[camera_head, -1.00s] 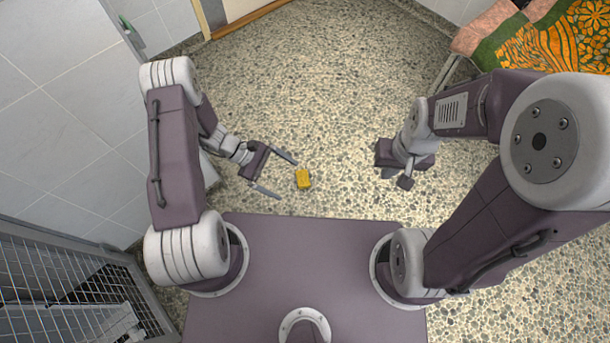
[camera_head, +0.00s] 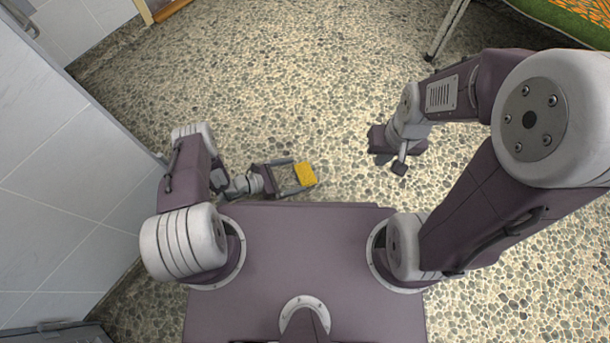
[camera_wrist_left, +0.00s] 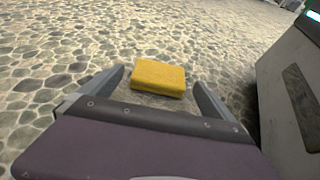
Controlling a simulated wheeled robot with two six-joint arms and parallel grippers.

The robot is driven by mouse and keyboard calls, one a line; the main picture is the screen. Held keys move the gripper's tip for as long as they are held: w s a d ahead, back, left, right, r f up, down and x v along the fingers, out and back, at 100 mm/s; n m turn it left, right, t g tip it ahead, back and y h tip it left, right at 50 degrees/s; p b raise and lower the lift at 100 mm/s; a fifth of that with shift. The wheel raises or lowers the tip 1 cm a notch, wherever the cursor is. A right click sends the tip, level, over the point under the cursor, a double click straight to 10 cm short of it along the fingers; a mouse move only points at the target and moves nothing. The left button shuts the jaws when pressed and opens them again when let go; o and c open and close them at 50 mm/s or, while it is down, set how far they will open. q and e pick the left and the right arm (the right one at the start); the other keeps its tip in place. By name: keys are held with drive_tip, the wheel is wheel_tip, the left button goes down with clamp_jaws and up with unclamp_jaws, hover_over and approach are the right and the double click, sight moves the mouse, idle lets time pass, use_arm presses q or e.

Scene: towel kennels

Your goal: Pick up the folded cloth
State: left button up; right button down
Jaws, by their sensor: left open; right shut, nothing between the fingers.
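The folded cloth (camera_head: 305,174) is a small yellow block-shaped bundle on the pebbled floor, just in front of my body. It also shows in the left wrist view (camera_wrist_left: 158,77), just ahead of the gripper and between the lines of its two fingers. My left gripper (camera_head: 300,177) is open, low near the floor, with its fingertips at the cloth's near side; I cannot tell whether they touch it. It also shows in the left wrist view (camera_wrist_left: 158,85). My right gripper (camera_head: 387,163) is shut and empty, held to the right of the cloth.
A tiled wall (camera_head: 60,190) runs along the left. Pebbled floor (camera_head: 290,80) is open ahead. A metal-legged stand (camera_head: 447,30) with an orange and green patterned cover (camera_head: 572,18) is at the upper right.

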sight(307, 172)
use_arm(q)
drive_tip(key=shift+w+d, duration=0.1)
drive_tip(key=shift+d, duration=0.05)
drive_tip(key=shift+d+f+b, duration=0.2)
drive_tip(key=shift+f+b, duration=0.05)
drive_tip(key=shift+b, duration=0.1)
drive_tip(key=b+x, duration=0.3)
drive_tip(key=x, duration=0.1)
drive_tip(key=shift+f+b, duration=0.1)
drive_tip(key=shift+b, duration=0.2)
drive_tip(key=shift+w+d, duration=0.15)
drive_tip(key=shift+d, duration=0.15)
drive_tip(key=c, duration=1.2)
drive_tip(key=shift+o, duration=0.2)
drive_tip(key=shift+r, duration=0.3)
